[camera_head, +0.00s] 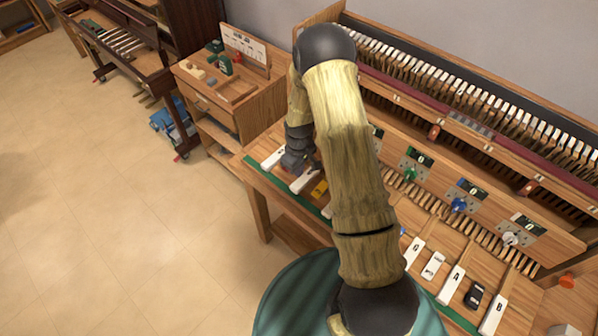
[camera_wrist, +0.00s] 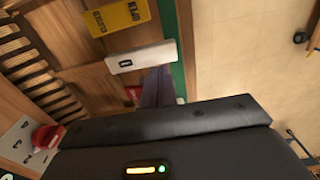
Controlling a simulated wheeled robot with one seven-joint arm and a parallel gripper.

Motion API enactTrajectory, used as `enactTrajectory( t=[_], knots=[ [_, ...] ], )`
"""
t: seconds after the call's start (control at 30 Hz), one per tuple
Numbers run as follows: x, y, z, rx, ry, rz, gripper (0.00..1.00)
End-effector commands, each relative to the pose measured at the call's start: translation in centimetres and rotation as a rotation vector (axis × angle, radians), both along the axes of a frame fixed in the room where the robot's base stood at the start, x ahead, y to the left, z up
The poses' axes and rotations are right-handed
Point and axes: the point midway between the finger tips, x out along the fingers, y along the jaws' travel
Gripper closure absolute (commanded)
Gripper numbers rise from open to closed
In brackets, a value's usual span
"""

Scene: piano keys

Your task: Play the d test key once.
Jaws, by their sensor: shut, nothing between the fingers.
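The white d test key (camera_wrist: 140,57) carries a dark letter that reads as D in the wrist view. A white key (camera_head: 303,181) just below my gripper in the head view appears to be the same one. My gripper (camera_head: 293,163) points down over the left end of the key row, shut and empty. In the wrist view its grey fingers (camera_wrist: 156,86) show beside the d key's front end. I cannot tell whether they touch it. My dark wrist housing hides the lower part of that view.
A yellow OPEN/CLOSED plate (camera_wrist: 118,17) lies beside the d key. Another white key (camera_head: 272,157) is to the left. Keys G (camera_head: 413,250), A (camera_head: 450,284) and B (camera_head: 493,315) are to the right. A red knob (camera_wrist: 46,136) stands behind. My arm hides the middle keys.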

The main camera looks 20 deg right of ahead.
Motion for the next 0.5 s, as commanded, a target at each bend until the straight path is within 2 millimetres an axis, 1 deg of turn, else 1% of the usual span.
enactTrajectory(
  t=[0.17,0.5],
  knots=[
    [0.1,-0.1,1.8,0.001,-0.004,-0.001,1.00],
    [0.1,-0.2,6.9,0.000,-0.005,-0.002,1.00]
  ],
)
